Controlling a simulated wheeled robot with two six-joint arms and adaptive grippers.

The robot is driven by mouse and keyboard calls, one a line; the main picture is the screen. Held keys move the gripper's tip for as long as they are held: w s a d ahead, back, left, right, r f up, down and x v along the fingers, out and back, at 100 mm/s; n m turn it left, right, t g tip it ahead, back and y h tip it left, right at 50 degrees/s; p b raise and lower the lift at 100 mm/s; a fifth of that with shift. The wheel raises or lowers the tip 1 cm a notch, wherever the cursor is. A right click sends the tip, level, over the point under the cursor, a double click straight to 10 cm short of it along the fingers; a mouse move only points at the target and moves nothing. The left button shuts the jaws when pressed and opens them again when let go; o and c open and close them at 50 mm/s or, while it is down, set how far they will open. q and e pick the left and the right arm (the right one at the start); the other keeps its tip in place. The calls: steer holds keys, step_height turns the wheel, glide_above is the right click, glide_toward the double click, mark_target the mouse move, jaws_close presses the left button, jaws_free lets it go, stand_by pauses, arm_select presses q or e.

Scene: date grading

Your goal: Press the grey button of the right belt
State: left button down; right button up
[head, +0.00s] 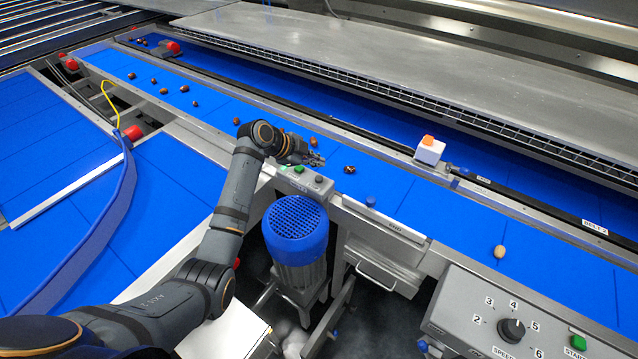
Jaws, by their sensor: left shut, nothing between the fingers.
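A small metal button box (306,184) sits at the near edge of the blue belt (420,199), beside the blue motor. It carries a green button (299,169) and a dark grey button (319,179); its label is too small to read. My left gripper (318,160) is shut and empty, just behind and above the box, close to the buttons. It appears apart from the grey button, though the gap is hard to judge. The gripper and wrist hide part of the box's left end. My right gripper is not in view.
A blue-capped motor (295,230) stands below the box. Several dates lie on the belt, one (349,169) close to the gripper. A white box with an orange top (430,150) stands on the far rail. A control panel with a speed knob (511,329) is at bottom right.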

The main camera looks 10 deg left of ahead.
mark_target(317, 179)
arm_select(q)
step_height(317, 179, down, 3)
steer(key=shift+f+b, duration=0.2)
steer(key=shift+b, duration=0.6)
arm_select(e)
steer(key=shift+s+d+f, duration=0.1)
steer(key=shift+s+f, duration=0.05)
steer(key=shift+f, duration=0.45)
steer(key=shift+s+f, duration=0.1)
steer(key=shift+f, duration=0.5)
arm_select(q)
steer(key=shift+f, duration=0.4)
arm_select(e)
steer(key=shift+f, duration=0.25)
arm_select(q)
steer(key=shift+f+b, duration=0.5)
steer(key=shift+b, duration=0.1)
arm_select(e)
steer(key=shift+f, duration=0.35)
arm_select(q)
steer(key=shift+r, duration=0.1)
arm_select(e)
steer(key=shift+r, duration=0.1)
arm_select(q)
steer(key=shift+r+p, duration=0.7)
steer(key=shift+r, duration=0.1)
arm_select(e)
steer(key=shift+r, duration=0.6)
